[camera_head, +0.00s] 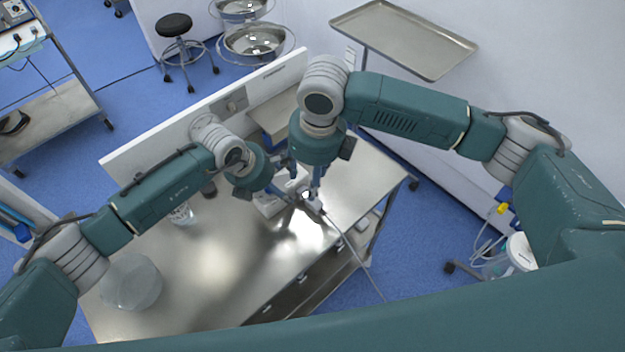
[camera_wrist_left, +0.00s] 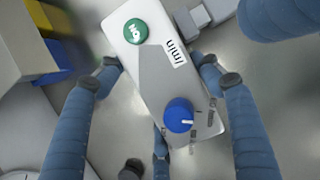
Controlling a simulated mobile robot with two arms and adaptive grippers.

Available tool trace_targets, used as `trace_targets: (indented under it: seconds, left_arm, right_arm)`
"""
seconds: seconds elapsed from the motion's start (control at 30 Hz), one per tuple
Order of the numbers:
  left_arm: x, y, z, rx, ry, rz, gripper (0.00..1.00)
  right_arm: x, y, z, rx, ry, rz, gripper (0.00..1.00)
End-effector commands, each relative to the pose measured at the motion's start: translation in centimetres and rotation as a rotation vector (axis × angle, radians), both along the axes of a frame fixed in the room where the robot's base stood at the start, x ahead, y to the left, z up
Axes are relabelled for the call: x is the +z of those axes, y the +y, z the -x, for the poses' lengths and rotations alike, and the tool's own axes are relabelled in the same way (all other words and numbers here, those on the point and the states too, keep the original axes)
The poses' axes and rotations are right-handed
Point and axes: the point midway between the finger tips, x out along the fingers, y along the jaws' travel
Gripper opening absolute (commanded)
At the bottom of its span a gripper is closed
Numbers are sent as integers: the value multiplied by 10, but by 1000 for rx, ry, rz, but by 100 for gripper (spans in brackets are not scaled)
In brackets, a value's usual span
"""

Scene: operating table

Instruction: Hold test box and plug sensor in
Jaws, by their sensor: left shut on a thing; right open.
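The test box (camera_wrist_left: 165,75) is a pale grey block with a green button, a "min" label and a blue knob, seen in the left wrist view between my left gripper's blue fingers. In the head view the box (camera_head: 268,206) is small and partly hidden by the grippers. My left gripper (camera_head: 287,196) is shut on it low over the table. My right gripper (camera_head: 312,192) points down just right of it and is open. Its fingers are around or close beside the white sensor plug (camera_head: 312,206), whose grey cable runs toward the lower right. Contact cannot be made out.
The metal table (camera_head: 215,255) is mostly clear at front. A clear bowl (camera_head: 131,282) stands at its left end and a small glass container (camera_head: 182,213) farther back. A white panel (camera_head: 150,145) runs along the back edge. A yellow and a blue block show in the left wrist view (camera_wrist_left: 65,60).

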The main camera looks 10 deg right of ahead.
Motion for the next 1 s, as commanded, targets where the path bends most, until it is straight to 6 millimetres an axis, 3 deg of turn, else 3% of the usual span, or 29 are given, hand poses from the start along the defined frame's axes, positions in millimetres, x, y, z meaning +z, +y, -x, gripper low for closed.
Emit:
trace_targets:
  seconds: [0.4,0.43,0.53,0.87,1.0]
  left_arm:
    - [-2,-1,4,-10,3,-3,28]
    - [-2,-1,4,-10,3,-3,69]
    - [-2,0,4,-10,3,-3,87]
    - [-1,0,4,-11,3,-4,87]
    - [11,4,6,-13,1,-2,87]
  right_arm:
    - [4,-5,-7,-18,-16,4,54]
    - [4,-6,-8,-19,-16,5,54]
    - [4,-6,-8,-21,-16,6,54]
    - [3,-9,-8,-27,-13,10,54]
    - [3,-10,-8,-28,-13,11,54]
